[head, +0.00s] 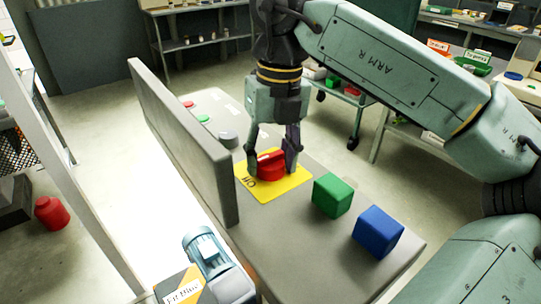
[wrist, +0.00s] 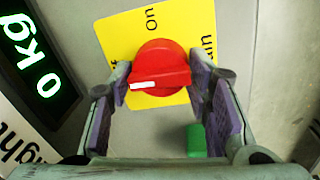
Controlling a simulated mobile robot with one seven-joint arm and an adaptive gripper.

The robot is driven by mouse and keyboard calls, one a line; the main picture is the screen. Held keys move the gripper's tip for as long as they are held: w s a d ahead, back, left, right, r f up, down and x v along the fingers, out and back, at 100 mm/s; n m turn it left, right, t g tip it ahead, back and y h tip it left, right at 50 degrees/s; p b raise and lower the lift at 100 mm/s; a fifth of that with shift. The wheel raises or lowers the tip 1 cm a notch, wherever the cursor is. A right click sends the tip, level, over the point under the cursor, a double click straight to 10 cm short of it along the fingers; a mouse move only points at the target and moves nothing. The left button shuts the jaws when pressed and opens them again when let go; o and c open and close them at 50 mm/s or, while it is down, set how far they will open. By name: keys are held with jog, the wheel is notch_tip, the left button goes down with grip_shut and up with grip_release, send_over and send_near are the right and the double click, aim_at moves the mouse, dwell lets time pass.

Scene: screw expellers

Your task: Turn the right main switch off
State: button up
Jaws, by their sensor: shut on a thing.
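The red rotary switch knob (head: 270,165) stands on a yellow plate (head: 290,188) on the grey machine top. It also shows in the wrist view (wrist: 160,65), with a white mark on its left end. "On" is printed on the plate (wrist: 185,20) above the knob; partly hidden lettering shows at the left and "ain" at the right. My gripper (head: 271,160) reaches down from above and is shut on the knob, one finger on each side. The fingers also show in the wrist view (wrist: 160,80), with purple pads.
A green block (head: 332,195) and a blue block (head: 378,232) stand right of the plate. An upright grey panel (head: 185,140) runs along the left. A motor (head: 207,250) is in front. A "0 kg" display (wrist: 40,70) is left in the wrist view.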

aim_at(278, 154)
jog(key=shift+d+n, duration=0.1)
jog(key=shift+n, duration=0.3)
jog(key=o, duration=1.1)
jog(key=shift+o, duration=0.2)
notch_tip(278, 154, up, 12)
jog(key=shift+w+d, duration=0.25)
jog(key=shift+d, duration=0.2)
